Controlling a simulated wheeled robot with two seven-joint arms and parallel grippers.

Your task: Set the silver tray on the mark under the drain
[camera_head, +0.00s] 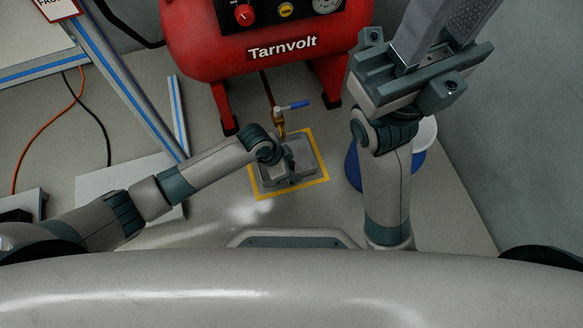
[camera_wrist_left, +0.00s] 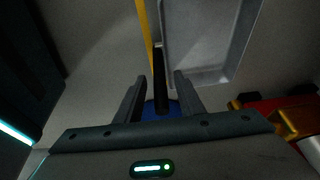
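The silver tray (camera_head: 304,156) is a shallow grey box inside the yellow square mark (camera_head: 322,181) on the floor, below the brass drain valve (camera_head: 280,124) with its blue lever. I cannot tell if it touches the floor. My left gripper (camera_head: 287,170) is at the tray's near-left side and hides part of it. In the left wrist view its fingers (camera_wrist_left: 160,76) stand apart around a dark upright strip beside the tray (camera_wrist_left: 205,45), with gaps on both sides. My right gripper (camera_head: 430,55) is raised at the upper right, away from the tray; its finger opening is unclear.
The red Tarnvolt compressor (camera_head: 270,60) stands behind the mark. A blue and white round container (camera_head: 425,135) is partly hidden behind my right arm. A blue-striped frame (camera_head: 120,75) and cables are at left. Bare floor lies near the mark's front.

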